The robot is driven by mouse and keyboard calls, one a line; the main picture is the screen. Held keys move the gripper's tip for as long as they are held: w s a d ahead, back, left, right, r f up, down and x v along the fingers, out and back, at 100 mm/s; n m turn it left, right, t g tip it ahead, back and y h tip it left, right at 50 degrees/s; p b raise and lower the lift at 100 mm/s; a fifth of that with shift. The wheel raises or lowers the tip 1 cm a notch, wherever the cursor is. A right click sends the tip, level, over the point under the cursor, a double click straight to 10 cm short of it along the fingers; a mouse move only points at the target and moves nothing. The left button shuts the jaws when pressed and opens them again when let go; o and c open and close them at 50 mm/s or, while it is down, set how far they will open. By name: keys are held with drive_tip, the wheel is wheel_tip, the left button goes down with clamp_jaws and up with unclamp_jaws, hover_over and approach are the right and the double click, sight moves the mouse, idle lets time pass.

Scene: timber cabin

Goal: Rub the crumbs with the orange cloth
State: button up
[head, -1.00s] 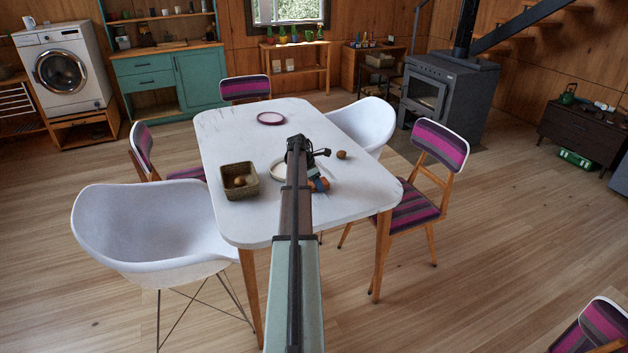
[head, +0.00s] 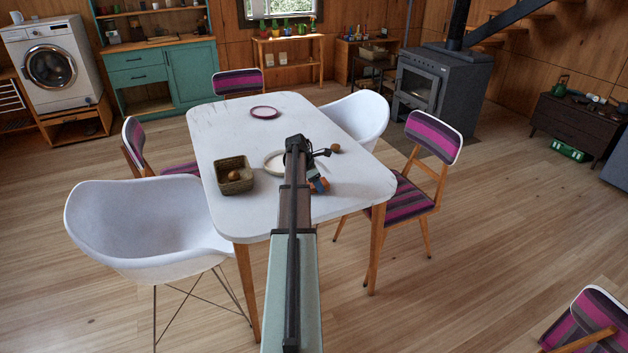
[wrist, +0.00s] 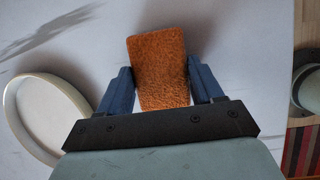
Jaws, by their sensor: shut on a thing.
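The orange cloth (wrist: 158,68) is a small, rough-textured block or folded pad between the two dark blue fingers of my gripper (wrist: 160,82) in the wrist view. The fingers are shut on its sides, and its far end sticks out beyond them. I cannot tell whether the cloth touches the tabletop. No crumbs can be made out in either view.
A shallow white dish (wrist: 28,112) lies left of my gripper. A wicker basket (head: 222,185) holding a brown round item stands farther left.

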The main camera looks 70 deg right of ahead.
drive_tip(key=shift+s+a, duration=1.35)
drive_tip(key=shift+a, duration=0.05)
drive_tip(key=shift+d, duration=0.1)
drive_tip(key=shift+w+d, duration=1.75)
drive_tip(key=shift+w, duration=0.05)
drive_tip(key=shift+w+d+r, duration=0.1)
drive_tip(key=shift+w+d, duration=1.95)
drive_tip(key=shift+r, duration=0.1)
drive_tip(key=shift+r, duration=2.95)
drive_tip(key=shift+r, duration=0.1)
